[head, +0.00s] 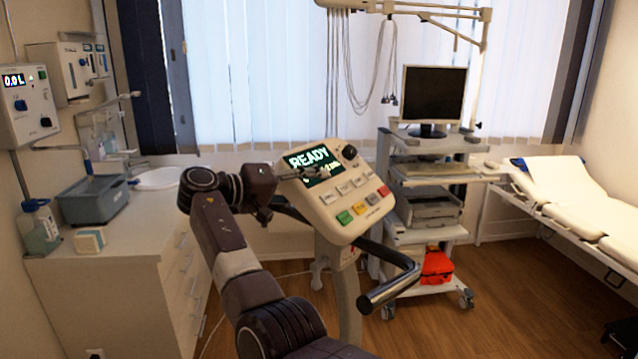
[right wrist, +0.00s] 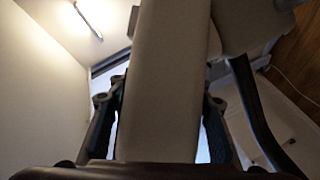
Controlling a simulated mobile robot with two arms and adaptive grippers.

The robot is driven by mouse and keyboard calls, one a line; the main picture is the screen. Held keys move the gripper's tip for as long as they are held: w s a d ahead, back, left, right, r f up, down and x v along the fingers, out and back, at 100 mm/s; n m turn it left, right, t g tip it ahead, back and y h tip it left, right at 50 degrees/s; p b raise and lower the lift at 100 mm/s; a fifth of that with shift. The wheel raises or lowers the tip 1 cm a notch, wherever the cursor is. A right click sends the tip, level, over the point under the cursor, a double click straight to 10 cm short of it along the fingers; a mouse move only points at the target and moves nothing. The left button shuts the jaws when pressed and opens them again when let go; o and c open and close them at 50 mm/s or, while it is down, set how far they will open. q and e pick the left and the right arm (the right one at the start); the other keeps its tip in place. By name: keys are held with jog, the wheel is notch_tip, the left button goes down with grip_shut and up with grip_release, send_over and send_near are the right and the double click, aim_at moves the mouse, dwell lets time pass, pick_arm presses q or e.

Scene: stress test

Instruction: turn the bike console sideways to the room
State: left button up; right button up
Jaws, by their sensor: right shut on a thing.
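The bike console (head: 345,192) is a cream box with a lit screen reading READY, several keys and a dark knob. It stands tilted on a cream column, its face toward me and turned somewhat to the left. My right gripper (head: 305,172) is at the console's upper left edge, in front of part of the screen. In the right wrist view its two fingers (right wrist: 160,120) are closed on either side of a cream part, which looks like the console's housing. My left gripper does not show.
Dark handlebars (head: 390,287) stick out below the console. A wheeled trolley (head: 428,235) with a monitor (head: 433,95) stands behind it at right, and an examination couch (head: 565,190) farther right. A cabinet (head: 110,260) with a sink stands at left. Wooden floor is free at lower right.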

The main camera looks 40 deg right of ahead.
jog(key=shift+w+a+f, duration=0.1)
jog(key=shift+f, duration=0.05)
jog(key=shift+s, duration=0.2)
jog(key=o, duration=1.7)
jog(key=shift+s, duration=0.1)
jog(key=shift+o, duration=0.2)
jog(key=shift+s+r, duration=0.1)
jog(key=shift+r, duration=0.1)
jog(key=shift+a, duration=0.25)
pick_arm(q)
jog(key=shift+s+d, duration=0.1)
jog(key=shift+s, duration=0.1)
pick_arm(e)
jog(key=a+r, duration=0.2)
jog(key=a, duration=0.9)
jog(key=shift+a+r, duration=0.1)
